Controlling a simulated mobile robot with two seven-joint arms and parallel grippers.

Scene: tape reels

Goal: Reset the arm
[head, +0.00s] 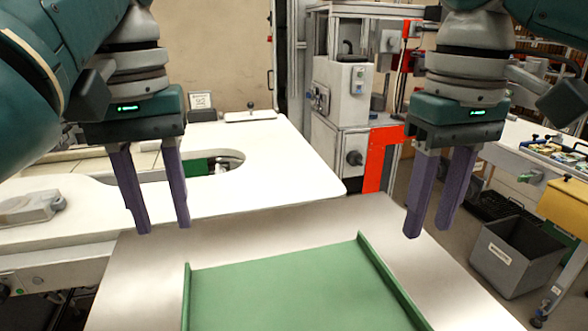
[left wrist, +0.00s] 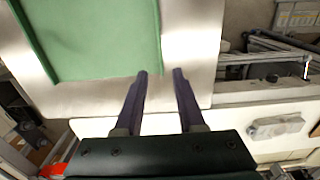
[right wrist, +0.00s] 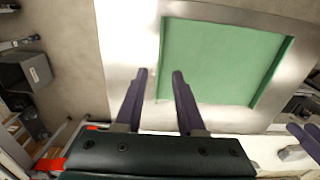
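My left gripper (head: 166,228) hangs with its two purple fingers pointing down, apart and empty, above the left back part of the metal table. It also shows in the left wrist view (left wrist: 160,74), with a gap between the fingers. My right gripper (head: 427,230) hangs at the right, fingers apart and empty, above the table's right back edge. It also shows in the right wrist view (right wrist: 160,72). Both grippers are at about the same height. No tape reel shows in any view.
A green tray (head: 290,290) with raised sides lies on the metal table (head: 250,235), its visible floor bare. A white work surface (head: 270,150) with an opening stands behind. A grey machine (head: 345,110) stands at the back. A grey bin (head: 515,255) is on the floor at right.

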